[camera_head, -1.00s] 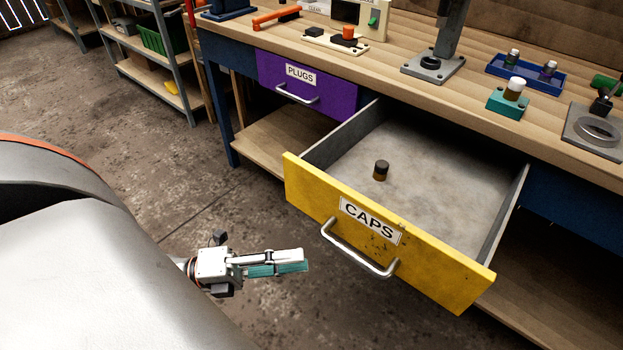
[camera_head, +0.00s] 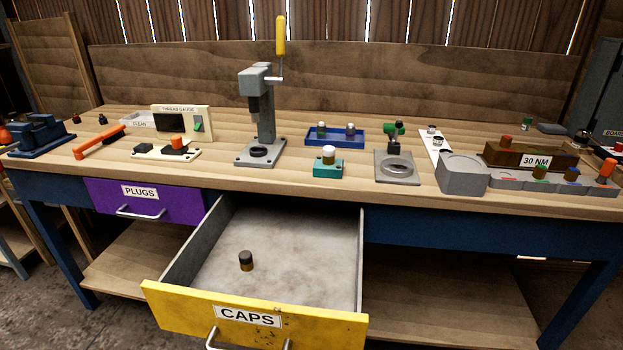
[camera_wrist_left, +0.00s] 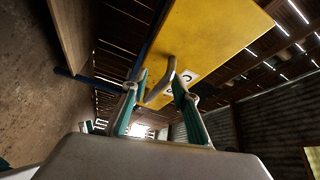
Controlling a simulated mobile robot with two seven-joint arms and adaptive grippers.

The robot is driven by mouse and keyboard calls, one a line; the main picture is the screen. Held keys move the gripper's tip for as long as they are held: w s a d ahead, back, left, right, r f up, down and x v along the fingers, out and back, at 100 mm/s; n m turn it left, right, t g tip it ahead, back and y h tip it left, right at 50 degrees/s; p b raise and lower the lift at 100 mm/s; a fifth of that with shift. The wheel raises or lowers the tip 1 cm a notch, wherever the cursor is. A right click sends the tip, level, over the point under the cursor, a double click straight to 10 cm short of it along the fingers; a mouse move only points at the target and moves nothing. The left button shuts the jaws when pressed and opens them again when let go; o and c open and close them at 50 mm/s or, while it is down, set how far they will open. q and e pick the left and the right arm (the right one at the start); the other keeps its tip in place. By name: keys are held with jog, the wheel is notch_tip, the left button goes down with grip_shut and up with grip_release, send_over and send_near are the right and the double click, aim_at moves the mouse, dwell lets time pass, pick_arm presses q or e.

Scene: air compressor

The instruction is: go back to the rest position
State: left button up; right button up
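In the head view the CAPS drawer front (camera_head: 180,305) stands pulled out, with a small dark-topped cap (camera_head: 246,261) upright inside. Neither gripper shows in the head view.
The purple PLUGS drawer (camera_head: 180,205) is shut. The workbench (camera_head: 220,180) carries a press (camera_head: 262,110), a teal block (camera_head: 327,166), a blue tray (camera_head: 335,142) and a wooden 30 NM box (camera_head: 530,155). The open drawer juts out in front of the bench.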

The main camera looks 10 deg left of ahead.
pick_arm(q)
jog(key=s+d+f+n+g+y+p, duration=0.2)
jog(key=f+n, duration=0.3)
jog(key=n, duration=0.3)
jog(key=s+d+f+n+g+y+p, duration=0.3)
jog(key=d+f+n+y+p, duration=0.1)
jog(key=n, duration=0.5)
notch_tip(320, 180, down, 2)
jog(key=shift+s+d+f+g+y+p, duration=0.2)
jog(key=shift+s+d+g+y+p, duration=0.2)
jog(key=shift+d, duration=0.25)
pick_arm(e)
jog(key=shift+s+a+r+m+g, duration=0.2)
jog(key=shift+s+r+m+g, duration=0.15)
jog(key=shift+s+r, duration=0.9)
